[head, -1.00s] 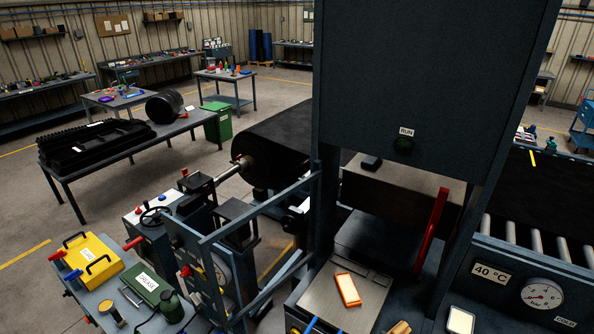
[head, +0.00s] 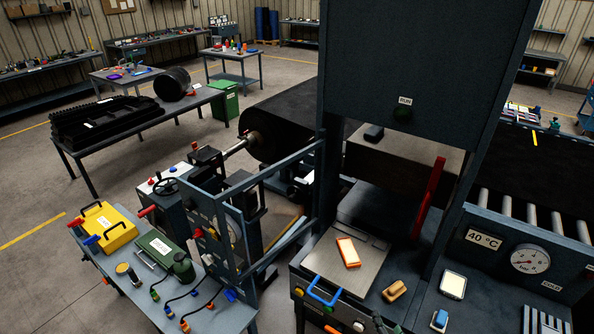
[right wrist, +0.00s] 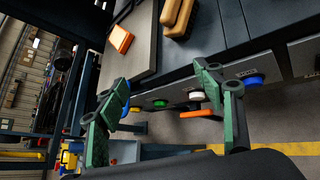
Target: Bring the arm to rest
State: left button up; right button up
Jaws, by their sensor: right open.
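My right gripper (right wrist: 163,78) is open and empty in the right wrist view. Its two green fingers stand wide apart in front of the press's front panel, touching nothing that I can see. In the head view only dark bits at the bottom edge (head: 384,325) may belong to it. My left gripper is in neither current view.
The press has a blue handle (head: 324,296) and a red lever (head: 428,198). A roller conveyor (head: 530,225) with a gauge (head: 529,260) stands right. A cart with a yellow box (head: 104,228) and green box (head: 158,246) stands left. Open floor lies at the far left.

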jog(key=s+d+f+m+g, duration=0.2)
jog(key=s+f+m+g, duration=0.1)
jog(key=s+m, duration=0.55)
jog(key=s+d+f+m+g, duration=0.3)
jog(key=s+m, duration=0.4)
jog(key=m, duration=0.3)
jog(key=s+d+f+m+g, duration=0.2)
jog(key=s+f+m+g, duration=0.1)
jog(key=s+m, duration=0.6)
notch_tip(320, 180, down, 38)
jog(key=a+g+b, duration=0.1)
jog(key=b, duration=0.7)
pick_arm(q)
notch_tip(320, 180, down, 14)
jog(key=s+b, duration=0.2)
jog(key=b, duration=0.4)
jog(key=shift+s+f, duration=0.2)
pick_arm(e)
jog(key=s+f+g, duration=0.1)
jog(key=s+f, duration=1.9)
jog(key=f, duration=0.4)
jog(key=shift+a+n+g, duration=0.25)
jog(key=shift+n+g, duration=0.05)
jog(key=shift+n, duration=0.05)
